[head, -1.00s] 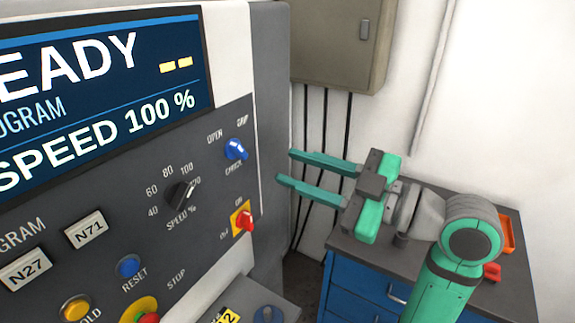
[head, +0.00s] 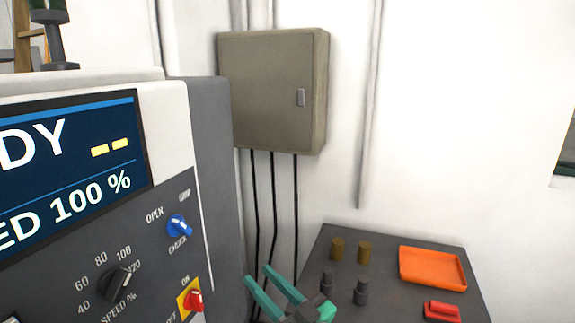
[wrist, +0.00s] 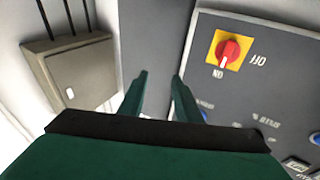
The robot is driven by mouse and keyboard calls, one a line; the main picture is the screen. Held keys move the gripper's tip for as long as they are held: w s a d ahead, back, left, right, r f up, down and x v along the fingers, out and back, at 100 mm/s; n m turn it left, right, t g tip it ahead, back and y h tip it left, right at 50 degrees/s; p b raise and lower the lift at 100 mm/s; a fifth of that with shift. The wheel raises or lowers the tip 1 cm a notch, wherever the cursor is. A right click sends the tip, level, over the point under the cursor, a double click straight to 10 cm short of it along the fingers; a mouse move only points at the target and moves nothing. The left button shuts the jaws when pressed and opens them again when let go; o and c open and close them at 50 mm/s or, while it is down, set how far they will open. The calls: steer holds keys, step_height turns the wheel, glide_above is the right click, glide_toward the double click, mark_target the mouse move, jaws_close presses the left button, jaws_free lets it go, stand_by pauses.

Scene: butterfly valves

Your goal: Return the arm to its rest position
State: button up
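My gripper (head: 270,287) shows at the bottom of the head view, with two green fingers spread apart and nothing between them. It is in front of the control panel's right side, left of the dark-topped cabinet. In the wrist view the two green fingers (wrist: 157,95) also stand apart and empty, pointing toward the panel's grey side. Most of my arm is below the head view's edge.
The control panel (head: 60,275) fills the left, with a red switch (head: 194,299) close to my gripper. A wall box (head: 270,90) with cables hangs behind. The cabinet top (head: 400,240) holds an orange tray (head: 432,267), a red object (head: 442,311) and small cylinders.

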steer(key=s+d+f+m+t+h, duration=0.1)
steer(key=s+f+m+h, duration=0.25)
steer(key=f, duration=0.55)
steer(key=s+d+f+m+h, duration=0.2)
steer(key=s+f+m+h, duration=0.15)
steer(key=f, duration=0.55)
steer(key=s+d+f+m+t+h, duration=0.1)
steer(key=s+f+m+h, duration=0.3)
steer(key=f, duration=0.5)
steer(key=s+d+f+g+h, duration=0.1)
steer(key=s+f, duration=0.2)
steer(key=s, duration=0.4)
steer(key=s+d+f+h, duration=0.1)
steer(key=s+f+h, duration=0.1)
steer(key=s, duration=0.4)
steer(key=s+a+r+n, duration=0.1)
steer(key=s+r+n, duration=0.1)
steer(key=s, duration=1.3)
steer(key=shift+n, duration=0.4)
steer(key=shift+w, duration=0.2)
